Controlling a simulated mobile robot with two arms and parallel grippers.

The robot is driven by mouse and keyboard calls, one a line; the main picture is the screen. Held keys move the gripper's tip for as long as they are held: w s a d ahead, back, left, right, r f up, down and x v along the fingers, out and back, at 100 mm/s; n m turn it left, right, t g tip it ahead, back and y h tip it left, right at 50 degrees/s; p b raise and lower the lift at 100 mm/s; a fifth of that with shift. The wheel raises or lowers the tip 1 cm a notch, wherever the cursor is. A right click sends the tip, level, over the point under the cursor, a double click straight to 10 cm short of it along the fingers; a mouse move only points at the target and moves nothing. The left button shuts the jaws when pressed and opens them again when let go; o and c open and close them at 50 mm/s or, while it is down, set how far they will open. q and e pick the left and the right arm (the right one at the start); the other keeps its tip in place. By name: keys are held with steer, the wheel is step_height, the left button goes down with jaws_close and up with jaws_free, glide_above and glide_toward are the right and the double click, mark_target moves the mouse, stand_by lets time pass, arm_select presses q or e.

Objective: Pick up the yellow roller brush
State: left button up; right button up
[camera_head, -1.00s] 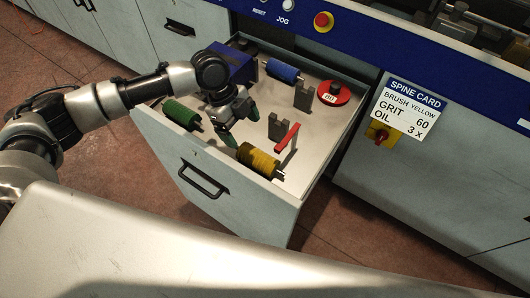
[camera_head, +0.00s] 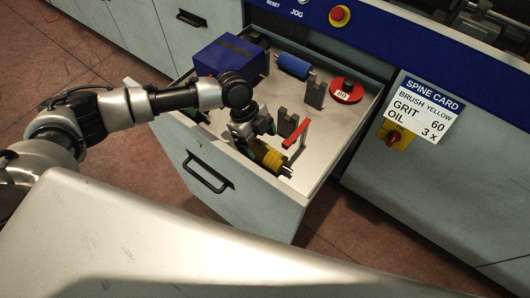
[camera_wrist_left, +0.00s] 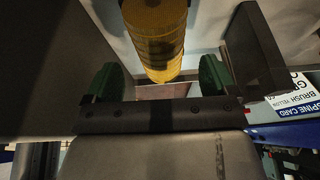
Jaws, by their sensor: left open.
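The yellow roller brush (camera_head: 268,158) lies near the front of the open drawer (camera_head: 225,201), partly hidden by my left gripper. My left gripper (camera_head: 258,139) is over its upper left part in the head view. In the left wrist view, the yellow roller brush (camera_wrist_left: 156,38) reaches into the space between the two green fingertips of my left gripper (camera_wrist_left: 158,78). The fingers are open, with a gap visible on both sides of the brush. My right gripper is not in view.
A red bar (camera_head: 296,133) and grey upright blocks (camera_head: 315,94) stand close to the brush. A blue roller (camera_head: 294,66), a red disc (camera_head: 346,91) and a blue box (camera_head: 230,57) are farther back. A card (camera_head: 424,108) reads "BRUSH YELLOW, GRIT 60, OIL 3 x".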

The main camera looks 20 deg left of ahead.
mark_target(262, 148)
arm_select(q)
steer(key=shift+p+x, duration=0.7)
steer(key=shift+x, duration=2)
steer(key=shift+w, duration=0.1)
steer(key=c, duration=1.1)
steer(key=shift+r, duration=0.2)
